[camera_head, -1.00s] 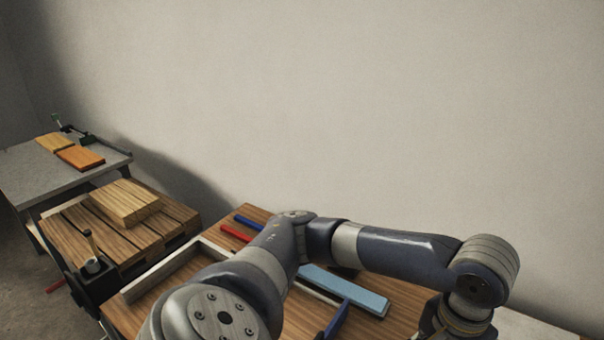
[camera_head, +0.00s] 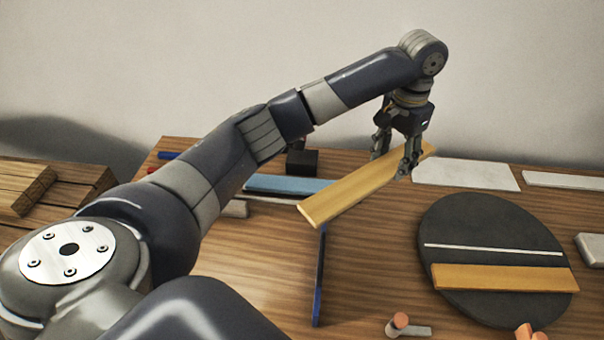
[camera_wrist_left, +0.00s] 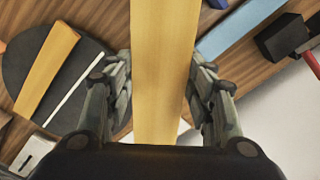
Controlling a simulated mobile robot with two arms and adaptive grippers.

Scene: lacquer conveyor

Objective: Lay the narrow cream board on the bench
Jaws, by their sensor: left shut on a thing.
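A long, narrow yellow-cream board (camera_head: 362,190) is in my left gripper (camera_head: 396,165), held tilted above the wooden worktop (camera_head: 250,262). The fingers close on it near its far right end. In the left wrist view the board (camera_wrist_left: 164,50) runs between the two fingers, touching or very near both. A similar yellowish board (camera_head: 500,278) lies on a dark round disc (camera_head: 460,215) to the right, beside a thin white strip (camera_head: 492,249). Which surface is the bench I cannot tell for certain. My right gripper is not in view.
White slabs (camera_head: 466,174) lie at the back. Wooden slats (camera_head: 55,185) are at left.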

